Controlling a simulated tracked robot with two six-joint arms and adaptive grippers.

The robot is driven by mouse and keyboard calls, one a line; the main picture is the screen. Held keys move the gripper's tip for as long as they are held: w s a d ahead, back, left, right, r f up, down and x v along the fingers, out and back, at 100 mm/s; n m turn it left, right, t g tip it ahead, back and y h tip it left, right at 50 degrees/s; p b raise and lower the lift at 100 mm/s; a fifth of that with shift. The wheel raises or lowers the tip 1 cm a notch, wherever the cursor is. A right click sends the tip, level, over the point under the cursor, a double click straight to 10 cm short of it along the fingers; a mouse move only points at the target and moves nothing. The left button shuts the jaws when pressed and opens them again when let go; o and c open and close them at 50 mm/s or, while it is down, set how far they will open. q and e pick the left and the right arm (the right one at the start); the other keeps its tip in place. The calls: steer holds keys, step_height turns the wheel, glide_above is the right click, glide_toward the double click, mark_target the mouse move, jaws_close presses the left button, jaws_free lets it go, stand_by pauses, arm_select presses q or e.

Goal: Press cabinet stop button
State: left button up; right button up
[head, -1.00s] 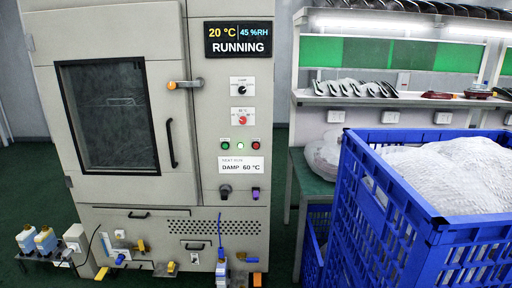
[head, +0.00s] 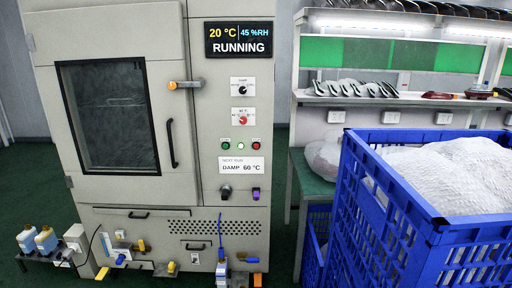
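The test cabinet (head: 200,120) stands at the left of the head view with its windowed door (head: 107,115) shut. Its display (head: 239,38) reads 20 °C, 45 %RH, RUNNING. On the panel below are two dials, then a row with a green button (head: 226,146), a lit whitish-green lamp (head: 240,146) and a red button (head: 255,145). Their small labels are too small to read. A sign (head: 241,166) under them says NEXT RUN, DAMP 60 °C. Neither of my grippers shows in this view.
A blue crate (head: 432,231) with white wrapped contents fills the right foreground. A bench with shelves (head: 400,101) holding lamp parts stands behind it. Bottles (head: 45,239) stand low at the left. The space before the panel looks clear.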

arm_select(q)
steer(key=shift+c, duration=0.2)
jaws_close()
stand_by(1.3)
